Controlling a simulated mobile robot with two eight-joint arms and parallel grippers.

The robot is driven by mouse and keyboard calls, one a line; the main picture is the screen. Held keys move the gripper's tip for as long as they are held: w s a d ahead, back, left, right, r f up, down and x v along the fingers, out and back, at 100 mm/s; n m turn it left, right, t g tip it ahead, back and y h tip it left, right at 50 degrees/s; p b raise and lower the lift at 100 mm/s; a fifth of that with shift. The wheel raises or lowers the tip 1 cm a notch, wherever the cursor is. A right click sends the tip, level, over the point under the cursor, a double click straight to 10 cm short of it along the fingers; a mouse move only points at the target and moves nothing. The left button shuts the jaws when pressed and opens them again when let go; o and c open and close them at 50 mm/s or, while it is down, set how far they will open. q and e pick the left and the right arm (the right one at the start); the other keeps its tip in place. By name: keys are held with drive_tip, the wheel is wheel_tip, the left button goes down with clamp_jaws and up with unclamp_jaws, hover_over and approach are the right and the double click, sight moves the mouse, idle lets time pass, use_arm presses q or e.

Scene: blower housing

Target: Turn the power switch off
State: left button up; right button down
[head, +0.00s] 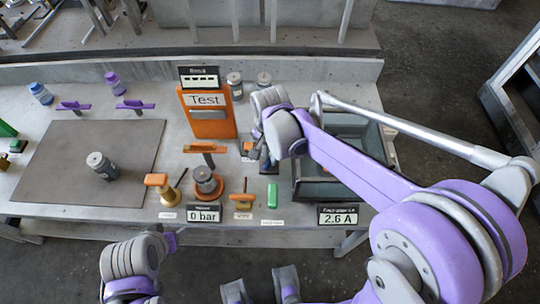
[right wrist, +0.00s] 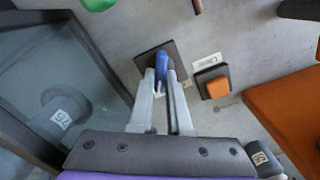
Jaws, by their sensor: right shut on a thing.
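The power switch appears to be the blue lever (right wrist: 162,65) on a dark square plate (right wrist: 145,63) in the right wrist view. My right gripper (right wrist: 161,84) has its two grey fingers on either side of this lever, shut on it. In the head view my right gripper (head: 266,160) is low over the table, left of the grey bin, and its arm hides most of the switch. A display at the table's front edge (head: 338,216) reads 2.6 A. Part of my left arm shows at the lower left, but its gripper does not show.
An orange button (right wrist: 218,87) on a black base is close to the right gripper. The orange Test panel (head: 208,122) stands behind. A dark-rimmed bin (head: 330,192) is close on the right.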

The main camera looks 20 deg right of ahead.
idle(0.4)
drive_tip(key=n, duration=0.6)
drive_tip(key=shift+a, duration=0.1)
drive_tip(key=n, duration=0.5)
drive_tip(key=shift+a+n, duration=0.1)
drive_tip(key=shift+n, duration=0.3)
idle(0.3)
drive_tip(key=c, duration=0.9)
unclamp_jaws()
drive_tip(key=shift+o, duration=0.2)
wheel_tip(320, 180, up, 11)
drive_tip(key=shift+p, duration=0.3)
drive_tip(key=shift+f, duration=0.1)
